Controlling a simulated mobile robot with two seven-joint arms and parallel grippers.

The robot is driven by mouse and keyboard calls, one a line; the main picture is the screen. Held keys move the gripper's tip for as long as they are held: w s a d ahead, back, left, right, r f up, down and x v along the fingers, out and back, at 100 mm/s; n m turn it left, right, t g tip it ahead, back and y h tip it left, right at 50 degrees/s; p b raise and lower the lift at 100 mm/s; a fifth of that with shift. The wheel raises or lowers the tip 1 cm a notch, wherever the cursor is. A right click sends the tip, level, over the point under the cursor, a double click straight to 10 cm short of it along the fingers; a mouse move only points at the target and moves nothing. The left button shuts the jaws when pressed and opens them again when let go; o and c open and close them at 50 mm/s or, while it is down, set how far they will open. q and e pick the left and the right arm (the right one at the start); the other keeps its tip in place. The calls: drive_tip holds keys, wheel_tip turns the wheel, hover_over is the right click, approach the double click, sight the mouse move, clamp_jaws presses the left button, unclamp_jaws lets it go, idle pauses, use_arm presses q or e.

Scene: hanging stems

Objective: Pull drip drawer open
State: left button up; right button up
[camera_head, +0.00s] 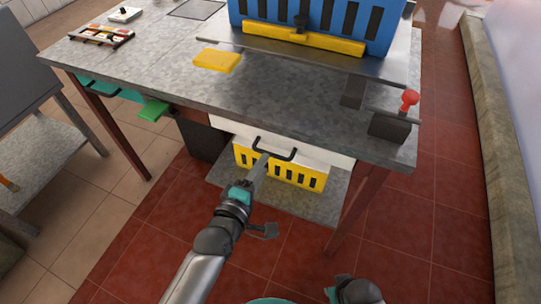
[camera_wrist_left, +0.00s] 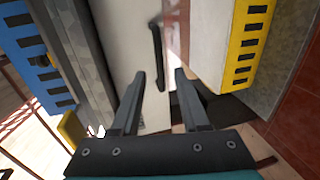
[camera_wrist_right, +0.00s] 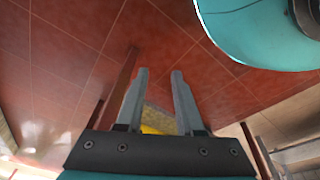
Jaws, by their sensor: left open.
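The drip drawer has a white front (camera_head: 228,126) under the grey worktop. Its black bar handle (camera_head: 274,151) sticks out from that front. My left gripper (camera_head: 262,166) is just in front of the handle. In the left wrist view, the left gripper (camera_wrist_left: 160,74) is open with nothing gripped. The handle (camera_wrist_left: 157,50) stands just beyond the fingertips, roughly in line with the gap between them, on the pale drawer front (camera_wrist_left: 122,40). I cannot tell whether they touch. My right gripper (camera_wrist_right: 159,74) is open and empty, over the red floor.
A yellow slotted crate (camera_head: 282,172) stands on the lower shelf below the drawer. A blue crate (camera_head: 345,22) and a yellow block (camera_head: 217,60) are on the worktop (camera_head: 270,85). A red-knobbed lever (camera_head: 410,98) is at its right corner. Red floor tiles (camera_head: 410,225) are clear at the right.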

sight(270, 153)
use_arm(q)
drive_tip(key=shift+b+x, duration=1.1)
drive_tip(key=shift+x, duration=1.85)
use_arm(e)
drive_tip(key=shift+t, duration=0.3)
drive_tip(key=shift+w+a+r, duration=0.2)
drive_tip(key=shift+w+r, duration=0.2)
drive_tip(key=shift+r, duration=0.4)
drive_tip(key=shift+w+a+r, duration=0.2)
drive_tip(key=shift+w+r, duration=0.2)
drive_tip(key=shift+r, duration=0.35)
drive_tip(key=shift+w+a+r, duration=0.2)
drive_tip(key=shift+w+r, duration=0.2)
drive_tip(key=shift+r, duration=0.4)
use_arm(q)
clamp_jaws()
